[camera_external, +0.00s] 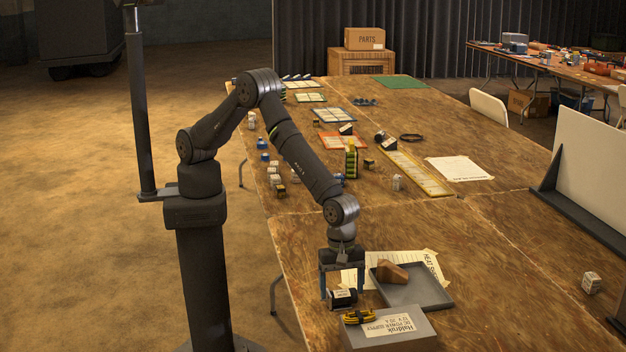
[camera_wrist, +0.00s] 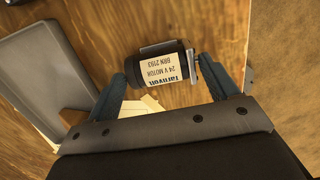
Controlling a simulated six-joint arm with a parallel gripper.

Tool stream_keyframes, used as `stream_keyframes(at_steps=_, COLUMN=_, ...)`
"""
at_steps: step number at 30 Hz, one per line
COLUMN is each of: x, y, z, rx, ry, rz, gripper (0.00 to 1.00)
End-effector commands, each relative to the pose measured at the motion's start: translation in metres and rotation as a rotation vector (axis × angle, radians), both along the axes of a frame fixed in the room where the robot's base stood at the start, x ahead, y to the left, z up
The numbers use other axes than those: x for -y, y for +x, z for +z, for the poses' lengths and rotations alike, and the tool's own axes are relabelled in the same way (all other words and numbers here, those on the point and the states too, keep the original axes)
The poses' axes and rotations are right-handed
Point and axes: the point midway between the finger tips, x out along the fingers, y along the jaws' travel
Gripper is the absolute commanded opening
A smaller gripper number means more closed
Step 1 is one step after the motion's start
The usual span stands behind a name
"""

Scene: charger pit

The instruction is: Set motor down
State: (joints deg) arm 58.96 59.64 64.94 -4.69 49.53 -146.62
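My gripper (camera_external: 342,288) points down at the near end of the table. In the wrist view my gripper's blue fingers (camera_wrist: 164,70) sit at the two ends of the motor, appearing to touch both. The motor lies across between them, label facing the camera. It is at or just above the wooden table (camera_external: 320,230); I cannot tell whether it touches.
A grey power supply box (camera_external: 365,335) with a yellow and black item (camera_external: 359,316) on top stands close in front of the motor. A grey tray (camera_external: 430,298) holding a brown block (camera_external: 390,272) is to its right, beside a printed sheet (camera_external: 432,262). Bare table lies left of my gripper.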

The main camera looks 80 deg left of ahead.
Motion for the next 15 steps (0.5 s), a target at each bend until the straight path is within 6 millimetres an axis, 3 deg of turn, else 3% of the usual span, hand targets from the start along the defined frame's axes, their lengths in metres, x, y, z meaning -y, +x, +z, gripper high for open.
stream_keyframes(at_steps=10, x=0.000, y=0.000, z=0.001, rx=0.000, ry=0.000, rz=0.000, gripper=0.92)
stream_keyframes(at_steps=15, x=-0.001, y=0.001, z=0.018, rx=0.002, ry=-0.003, rz=0.000, gripper=0.92)
